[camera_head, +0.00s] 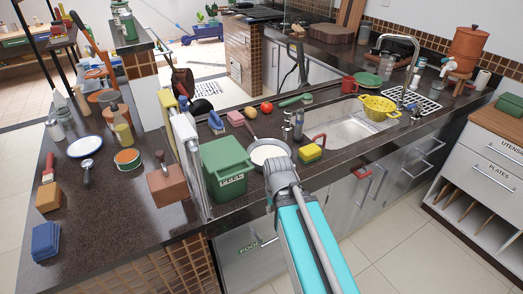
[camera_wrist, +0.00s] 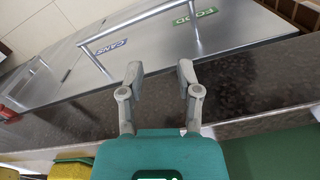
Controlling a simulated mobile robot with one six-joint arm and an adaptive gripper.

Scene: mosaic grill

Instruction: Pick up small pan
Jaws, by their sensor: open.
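The small pan (camera_head: 267,152) has a white inside and a dark handle (camera_head: 248,123) pointing toward the back left. It sits on the dark counter between the green bin and the sink. In the head view, the end of my arm is in front of the pan's near edge and hides part of it; the fingertips cannot be made out there. In the wrist view, my gripper (camera_wrist: 160,80) is open with nothing between its fingers, over the counter edge and grey cabinet fronts. The pan is not seen in the wrist view.
A green bin (camera_head: 224,168) stands left of the pan, also at the wrist view's lower right (camera_wrist: 275,158). Yellow-green sponges (camera_head: 310,153) lie right of it, beside the sink (camera_head: 345,130). A tomato (camera_head: 267,107) and other food lie behind. A faucet (camera_head: 402,65) rises farther right.

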